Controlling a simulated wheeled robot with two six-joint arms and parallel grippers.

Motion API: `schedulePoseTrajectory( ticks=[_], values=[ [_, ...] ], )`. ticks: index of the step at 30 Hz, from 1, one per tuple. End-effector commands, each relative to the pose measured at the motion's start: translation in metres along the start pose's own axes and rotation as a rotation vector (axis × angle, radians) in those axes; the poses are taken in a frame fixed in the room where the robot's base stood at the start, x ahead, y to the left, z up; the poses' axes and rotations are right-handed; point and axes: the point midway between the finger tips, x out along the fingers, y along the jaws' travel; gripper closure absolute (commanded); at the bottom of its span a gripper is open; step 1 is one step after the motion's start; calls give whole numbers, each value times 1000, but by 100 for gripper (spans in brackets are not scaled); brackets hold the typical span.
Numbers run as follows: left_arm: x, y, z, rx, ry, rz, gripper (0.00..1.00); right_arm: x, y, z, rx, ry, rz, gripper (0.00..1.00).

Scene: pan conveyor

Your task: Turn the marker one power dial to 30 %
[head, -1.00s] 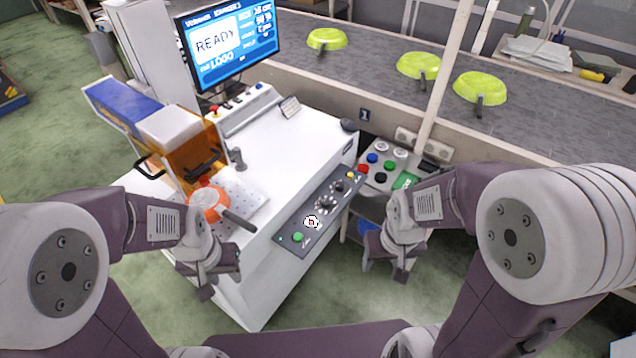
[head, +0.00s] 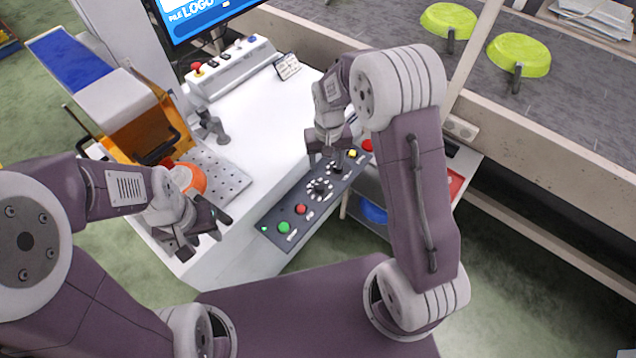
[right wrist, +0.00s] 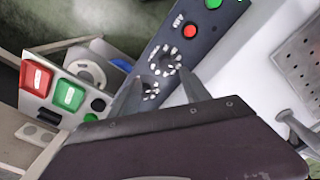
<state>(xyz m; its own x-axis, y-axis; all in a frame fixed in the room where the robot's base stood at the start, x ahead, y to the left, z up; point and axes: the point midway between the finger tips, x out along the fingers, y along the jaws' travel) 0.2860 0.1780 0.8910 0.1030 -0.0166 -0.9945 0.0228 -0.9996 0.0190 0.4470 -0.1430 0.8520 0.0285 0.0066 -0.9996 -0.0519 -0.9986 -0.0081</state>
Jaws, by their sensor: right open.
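The dark control panel (head: 268,229) runs along the front edge of the white machine. It carries a larger black dial (head: 319,188) in a white scale ring and a smaller dial (head: 337,167). I cannot read which is the marker one power dial. In the right wrist view the larger dial (right wrist: 165,58) and the smaller dial (right wrist: 151,90) lie near the fingertips. My right gripper (head: 330,160) is open above the smaller-dial end of the panel, its fingers (right wrist: 163,92) either side of the smaller dial; contact cannot be told. My left gripper (head: 205,233) is open and empty.
A green button (head: 284,227) and red button (head: 301,209) sit at the panel's near end, a yellow button (head: 352,154) at its far end. An orange pan (head: 189,177) is at the printing machine. Green pans (head: 518,55) rest on the conveyor (head: 400,30).

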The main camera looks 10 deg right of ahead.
Motion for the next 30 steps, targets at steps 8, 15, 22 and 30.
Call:
schedulePoseTrajectory(
  ticks=[8, 15, 22, 30],
  values=[
    [16, 0, 2, 0, 0, 0, 64, 46, -13, -21, -9, -29, 8, 45],
    [19, 0, 2, 0, 0, 0, 64, 70, -12, -19, -8, -34, 9, 45],
    [24, 0, 2, 0, 0, 0, 64, 116, -12, -18, -8, -31, 8, 45],
    [25, 0, 2, 0, 0, 0, 64, 135, -12, -18, -8, -28, 8, 45]
  ],
)
